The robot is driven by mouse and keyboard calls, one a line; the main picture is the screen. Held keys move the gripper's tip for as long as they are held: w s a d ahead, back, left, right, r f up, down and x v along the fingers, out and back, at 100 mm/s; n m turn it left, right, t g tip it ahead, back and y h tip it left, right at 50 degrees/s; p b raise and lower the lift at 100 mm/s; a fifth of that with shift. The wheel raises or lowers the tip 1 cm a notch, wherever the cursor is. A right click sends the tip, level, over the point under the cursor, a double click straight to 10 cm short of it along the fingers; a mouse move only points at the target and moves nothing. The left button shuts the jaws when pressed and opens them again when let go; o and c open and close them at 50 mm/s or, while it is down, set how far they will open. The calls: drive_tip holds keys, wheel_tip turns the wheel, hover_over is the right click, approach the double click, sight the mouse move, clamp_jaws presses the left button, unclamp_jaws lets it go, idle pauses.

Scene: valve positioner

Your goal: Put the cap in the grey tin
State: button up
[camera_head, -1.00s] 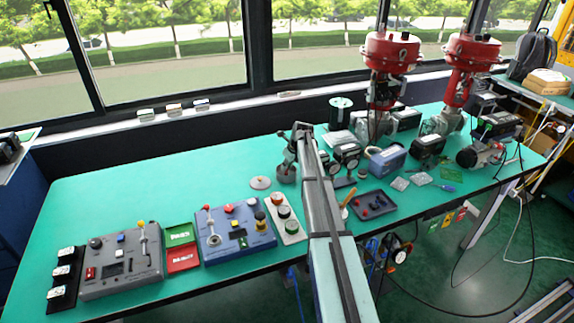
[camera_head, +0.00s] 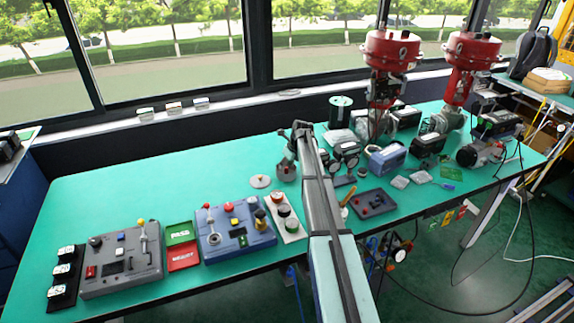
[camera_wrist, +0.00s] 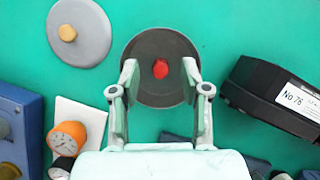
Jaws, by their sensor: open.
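The grey tin (camera_wrist: 150,42) is round and open, seen from above in the wrist view. In the head view it is a small grey cylinder (camera_head: 287,173) on the green bench, partly behind my arm. The cap (camera_wrist: 160,69) is small and red and shows within the tin's dark round inside, near its middle. My gripper (camera_wrist: 161,66) is open, its two fingers over the near half of the tin, to the left and right of the cap. Neither finger touches the cap. My gripper also shows above the tin in the head view (camera_head: 290,150).
A light grey lid-like disc (camera_wrist: 80,32) with a brass knob lies left of the tin. A black box (camera_wrist: 270,95) with a white label is on the right. Gauges (camera_wrist: 68,136) and a blue control box (camera_head: 234,232) stand nearer.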

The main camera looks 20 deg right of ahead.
sight(287, 168)
wheel_tip(287, 168, up, 7)
drive_tip(key=p, duration=0.4)
